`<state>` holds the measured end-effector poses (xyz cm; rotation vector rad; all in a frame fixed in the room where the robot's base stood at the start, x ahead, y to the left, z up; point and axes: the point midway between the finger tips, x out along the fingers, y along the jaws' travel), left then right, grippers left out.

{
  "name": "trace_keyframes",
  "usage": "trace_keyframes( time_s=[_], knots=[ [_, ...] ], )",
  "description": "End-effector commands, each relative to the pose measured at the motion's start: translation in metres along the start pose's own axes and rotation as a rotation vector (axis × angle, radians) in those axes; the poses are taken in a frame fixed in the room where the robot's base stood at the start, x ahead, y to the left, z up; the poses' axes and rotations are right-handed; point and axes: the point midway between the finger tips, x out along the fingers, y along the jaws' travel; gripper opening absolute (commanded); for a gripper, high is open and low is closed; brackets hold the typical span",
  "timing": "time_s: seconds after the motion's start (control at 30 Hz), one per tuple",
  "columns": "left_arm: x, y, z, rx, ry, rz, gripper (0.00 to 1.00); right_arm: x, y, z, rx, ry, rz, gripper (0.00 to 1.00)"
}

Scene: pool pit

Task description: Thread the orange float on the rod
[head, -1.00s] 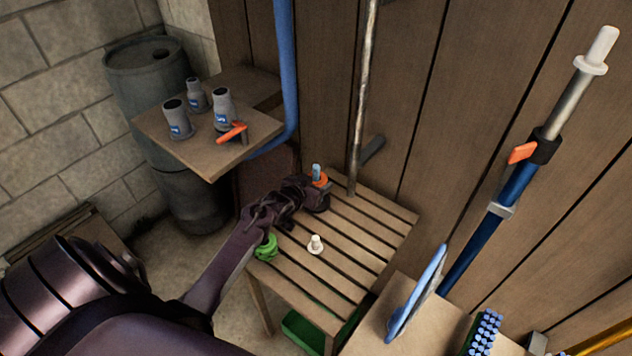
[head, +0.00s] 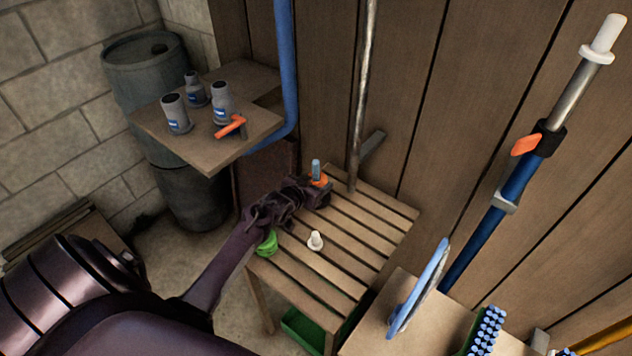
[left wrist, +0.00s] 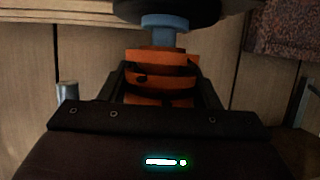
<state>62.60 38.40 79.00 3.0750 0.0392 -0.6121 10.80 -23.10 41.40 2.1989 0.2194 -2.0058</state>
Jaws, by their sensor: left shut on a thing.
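My left gripper (head: 318,194) is at the far left corner of the slatted table, shut on the orange float (head: 317,181). In the left wrist view the float (left wrist: 160,78) sits between both fingers of the gripper (left wrist: 162,92). A short blue-grey rod (head: 316,167) stands straight above the float in the head view. In the wrist view a blue post with a wider collar (left wrist: 165,23) lines up with the float, below a dark round shape. I cannot tell whether the post passes through the float; its lower part is hidden. My right gripper is not in view.
The slatted table (head: 370,235) carries a small white piece (head: 315,240) and a green piece (head: 267,243) near my left arm. A tall metal pole (head: 362,95) stands behind. Grey bottles (head: 176,113) and an orange-handled item (head: 230,127) sit on the shelf (head: 200,150).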

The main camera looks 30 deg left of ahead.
Motion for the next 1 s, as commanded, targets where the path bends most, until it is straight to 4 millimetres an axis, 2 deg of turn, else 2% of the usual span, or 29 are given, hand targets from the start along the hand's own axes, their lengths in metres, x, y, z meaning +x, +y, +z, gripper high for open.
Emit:
trace_keyframes(
  time_s=[0.33,0.8,0.83,1.0],
  knots=[
    [0.005,-0.0002,0.0111,0.0,0.001,0.0,0.34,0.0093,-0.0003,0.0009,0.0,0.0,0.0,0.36],
    [0.0049,-0.0002,0.0111,0.0,0.001,0.0,0.34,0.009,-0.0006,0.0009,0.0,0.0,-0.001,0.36],
    [0.0049,-0.0002,0.0112,0.0,0.001,0.0,0.59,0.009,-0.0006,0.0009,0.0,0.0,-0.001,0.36],
    [0.0049,-0.0001,0.0113,0.0,0.001,0.0,0.82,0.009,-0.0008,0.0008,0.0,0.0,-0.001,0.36]
  ],
)
